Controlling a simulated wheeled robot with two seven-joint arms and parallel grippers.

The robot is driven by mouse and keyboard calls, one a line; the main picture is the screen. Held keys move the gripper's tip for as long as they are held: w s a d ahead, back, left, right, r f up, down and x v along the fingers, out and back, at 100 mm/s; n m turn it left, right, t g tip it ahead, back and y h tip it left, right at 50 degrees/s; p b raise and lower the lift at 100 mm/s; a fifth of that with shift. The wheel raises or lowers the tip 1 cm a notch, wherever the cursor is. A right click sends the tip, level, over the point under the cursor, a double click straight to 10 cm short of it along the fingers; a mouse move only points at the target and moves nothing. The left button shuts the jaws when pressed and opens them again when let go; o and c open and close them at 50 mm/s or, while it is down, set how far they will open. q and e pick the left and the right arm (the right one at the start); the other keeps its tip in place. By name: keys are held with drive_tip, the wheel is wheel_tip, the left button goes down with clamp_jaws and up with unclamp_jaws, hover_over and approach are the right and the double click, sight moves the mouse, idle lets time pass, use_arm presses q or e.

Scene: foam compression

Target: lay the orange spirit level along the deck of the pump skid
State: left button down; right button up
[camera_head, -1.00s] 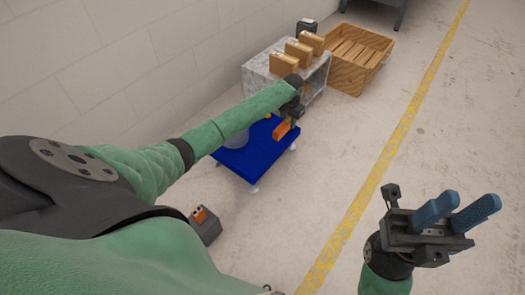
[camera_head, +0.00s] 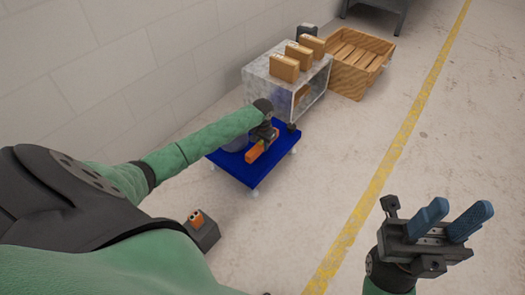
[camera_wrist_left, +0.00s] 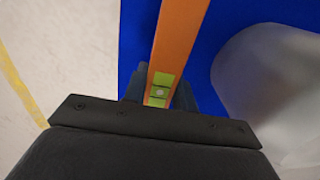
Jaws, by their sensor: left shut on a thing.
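The orange spirit level (camera_head: 255,153) is over the blue deck of the pump skid (camera_head: 243,173). My left gripper (camera_head: 266,137) is shut on the level, near its green vial. In the left wrist view the level (camera_wrist_left: 182,35) runs away from between the fingers, above the blue deck (camera_wrist_left: 134,28). I cannot tell whether the level touches the deck. A grey rounded pump body (camera_wrist_left: 270,75) stands beside it on the skid, mostly hidden by my arm in the head view. My right gripper (camera_head: 456,214) is open and empty, over the floor at the right.
A grey metal shelf box (camera_head: 262,90) with several cardboard boxes on top stands behind the skid. A wooden crate (camera_head: 362,72) is to its right. A dark grey box with orange parts (camera_head: 200,228) sits on the floor in front. Floor right of the skid is clear.

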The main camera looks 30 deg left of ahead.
sight(262, 149)
use_arm(q)
wheel_tip(262, 149, down, 4)
drive_tip(key=shift+r+b, duration=0.1)
drive_tip(key=shift+b, duration=0.8)
drive_tip(key=c, duration=1.1)
unclamp_jaws()
